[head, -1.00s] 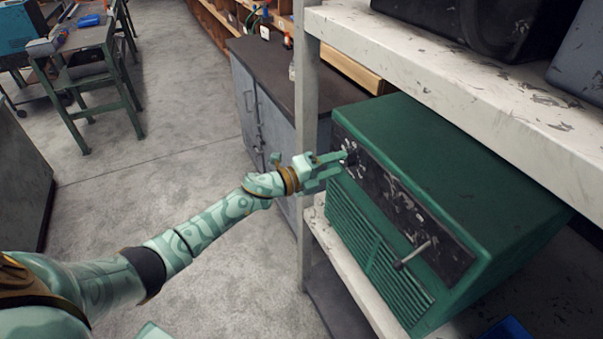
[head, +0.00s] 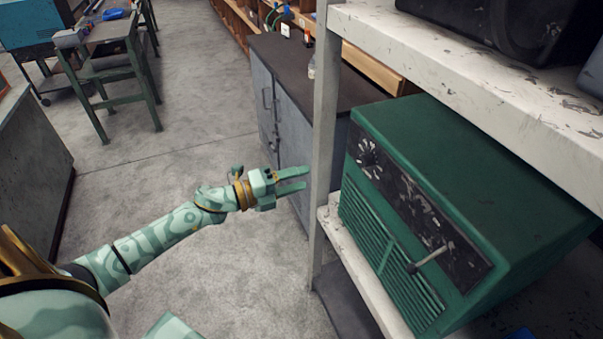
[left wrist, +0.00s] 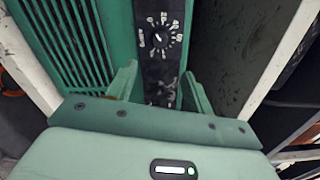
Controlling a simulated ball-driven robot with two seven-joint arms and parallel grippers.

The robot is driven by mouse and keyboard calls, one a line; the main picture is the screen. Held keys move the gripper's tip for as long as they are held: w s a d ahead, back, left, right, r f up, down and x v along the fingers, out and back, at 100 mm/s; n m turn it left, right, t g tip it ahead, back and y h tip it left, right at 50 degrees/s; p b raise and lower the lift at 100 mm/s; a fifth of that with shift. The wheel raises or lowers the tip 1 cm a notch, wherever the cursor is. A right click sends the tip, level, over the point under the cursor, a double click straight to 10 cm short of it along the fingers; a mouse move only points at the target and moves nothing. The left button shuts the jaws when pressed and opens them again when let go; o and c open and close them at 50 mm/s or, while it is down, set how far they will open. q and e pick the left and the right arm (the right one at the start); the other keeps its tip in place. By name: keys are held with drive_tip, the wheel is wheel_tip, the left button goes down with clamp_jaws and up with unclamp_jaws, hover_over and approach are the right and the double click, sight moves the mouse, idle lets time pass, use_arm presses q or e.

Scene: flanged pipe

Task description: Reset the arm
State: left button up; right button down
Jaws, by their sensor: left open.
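My left gripper (head: 306,180) is open and empty, out in front of the shelf's upright post in the head view. It is to the left of a green metal machine (head: 480,170) and apart from it. The machine has a dark front panel with a round dial (head: 367,152) and a lever (head: 428,259). In the left wrist view the open fingers of the left gripper (left wrist: 160,85) frame the dark panel, with the dial (left wrist: 158,38) and its white markings beyond them. My right gripper is not in view.
The machine stands on a worn white shelf (head: 365,290), under an upper shelf board (head: 480,75). The post (head: 325,130) is close to my gripper. A grey cabinet (head: 283,115) stands behind, and a green work table (head: 110,60) at back left. The floor between is clear.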

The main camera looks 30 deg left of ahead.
use_arm(q)
drive_tip(key=w+a+f+n+y, duration=0.1)
drive_tip(key=a+f+n+y, duration=0.6)
drive_tip(key=a+f+n, duration=0.3)
drive_tip(key=s+a+f+n+g+y+b, duration=0.15)
drive_tip(key=s+f+n, duration=0.3)
drive_tip(key=f, duration=0.65)
drive_tip(key=s+a+f+n+g+y, duration=0.2)
drive_tip(key=s+f+n+y, duration=0.15)
drive_tip(key=s+f, duration=0.45)
drive_tip(key=s+d+f+n+g+b, duration=0.1)
drive_tip(key=s+d+f+n+g, duration=0.15)
drive_tip(key=s+f, duration=0.55)
drive_tip(key=s+d+f+n+g, duration=0.2)
drive_tip(key=s+f+g, duration=0.1)
drive_tip(key=s+f, duration=0.55)
drive_tip(key=s+d+f+n+g+b, duration=0.1)
drive_tip(key=s+d+f+g, duration=0.1)
drive_tip(key=s+d, duration=0.4)
drive_tip(key=s+d+f+n+g+h, duration=0.1)
drive_tip(key=s+d+f, duration=0.4)
drive_tip(key=s, duration=0.8)
drive_tip(key=shift+d+g+b, duration=0.4)
drive_tip(key=shift+d+g, duration=0.05)
drive_tip(key=shift+g, duration=0.25)
